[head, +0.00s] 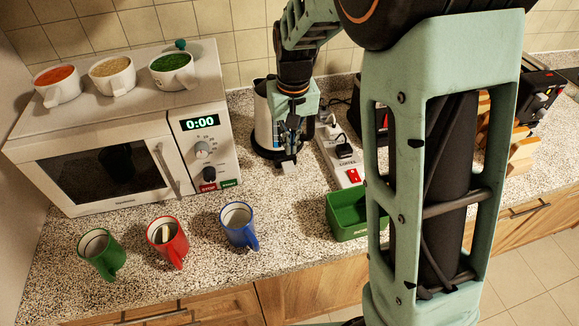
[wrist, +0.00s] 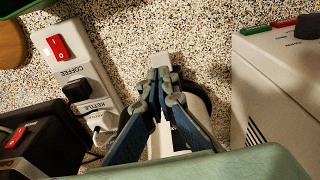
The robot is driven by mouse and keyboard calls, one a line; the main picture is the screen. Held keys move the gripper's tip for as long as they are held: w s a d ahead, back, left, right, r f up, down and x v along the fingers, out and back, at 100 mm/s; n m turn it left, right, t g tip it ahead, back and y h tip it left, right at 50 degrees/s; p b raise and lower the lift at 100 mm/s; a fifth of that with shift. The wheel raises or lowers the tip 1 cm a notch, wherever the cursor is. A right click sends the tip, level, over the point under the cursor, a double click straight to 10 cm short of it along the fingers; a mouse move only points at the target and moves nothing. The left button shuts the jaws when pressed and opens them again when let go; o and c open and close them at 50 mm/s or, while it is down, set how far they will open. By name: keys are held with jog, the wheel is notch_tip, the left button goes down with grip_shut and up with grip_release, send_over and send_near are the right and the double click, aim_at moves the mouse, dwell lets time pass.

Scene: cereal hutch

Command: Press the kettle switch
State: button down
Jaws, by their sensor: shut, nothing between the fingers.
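The kettle (head: 262,118), silver with a dark base, stands on the counter right of the microwave, partly hidden behind my gripper. My gripper (head: 289,152) is shut and points down at the front right of the kettle. In the wrist view my gripper (wrist: 163,76) has its blue fingers together. A small pale tab (head: 288,163), probably the kettle switch, shows just past the fingertips, and this pale tab (wrist: 161,60) is also in the wrist view. I cannot tell whether the fingers touch it. The fingers hide much of the kettle in the wrist view.
A white power strip (head: 337,152) with a red switch and plugs lies to the right. A green bin (head: 345,218) is near the front edge. Green (head: 102,255), red (head: 168,241) and blue (head: 239,225) mugs stand in front.

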aim_at(290, 170)
jog(key=shift+w+a+f+b, duration=0.1)
jog(key=shift+w+f+b, duration=0.1)
jog(key=shift+f+b, duration=1.3)
jog(key=shift+w+f+b, duration=0.15)
jog(key=shift+f+b, duration=0.8)
jog(key=shift+f, duration=1.05)
jog(key=shift+f+b, duration=0.7)
jog(key=shift+f, duration=0.2)
jog(key=shift+s, duration=0.1)
jog(key=s, duration=0.2)
jog(key=s+r, duration=0.1)
jog(key=shift+d+r, duration=0.1)
jog(key=shift+d, duration=0.25)
jog(key=shift+w, duration=0.1)
